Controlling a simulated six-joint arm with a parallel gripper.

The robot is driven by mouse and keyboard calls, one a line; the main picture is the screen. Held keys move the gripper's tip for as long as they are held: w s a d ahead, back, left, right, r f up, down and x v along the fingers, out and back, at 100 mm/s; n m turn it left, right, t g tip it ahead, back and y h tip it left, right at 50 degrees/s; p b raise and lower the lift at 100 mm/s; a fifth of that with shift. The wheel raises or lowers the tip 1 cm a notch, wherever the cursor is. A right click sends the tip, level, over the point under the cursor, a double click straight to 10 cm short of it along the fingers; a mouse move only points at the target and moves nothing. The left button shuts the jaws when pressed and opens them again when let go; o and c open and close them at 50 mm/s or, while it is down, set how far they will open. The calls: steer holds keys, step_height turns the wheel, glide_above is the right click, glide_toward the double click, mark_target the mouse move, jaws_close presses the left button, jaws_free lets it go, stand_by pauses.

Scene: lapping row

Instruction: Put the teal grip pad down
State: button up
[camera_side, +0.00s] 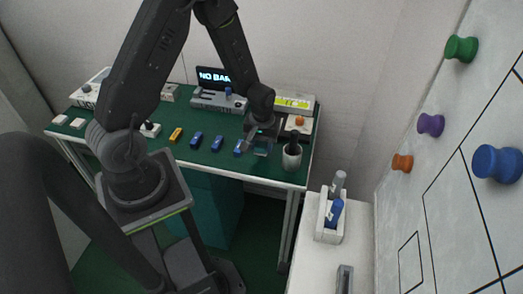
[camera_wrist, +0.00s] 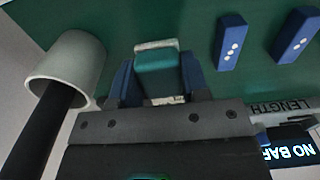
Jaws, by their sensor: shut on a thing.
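The teal grip pad (camera_wrist: 157,72) sits between the two blue fingers of my gripper (camera_wrist: 158,80) in the wrist view. My gripper is shut on it. A pale, light edge (camera_wrist: 156,45) shows along the pad's far end; I cannot tell whether it belongs to the pad or to something under it. In the side view my gripper (camera_side: 261,138) is low over the front right part of the green bench top, and the teal pad (camera_side: 262,151) shows small below it. I cannot tell whether the pad touches the bench.
A pale cup (camera_wrist: 85,58) with a black handle in it stands close on the left in the wrist view, and at right in the side view (camera_side: 292,160). Blue dotted blocks (camera_wrist: 230,42) lie to the right. A display (camera_side: 215,77) stands at the back.

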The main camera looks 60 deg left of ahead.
mark_target(262, 151)
steer(key=shift+f, duration=1.45)
steer(key=shift+f, duration=0.15)
steer(key=o, duration=0.8)
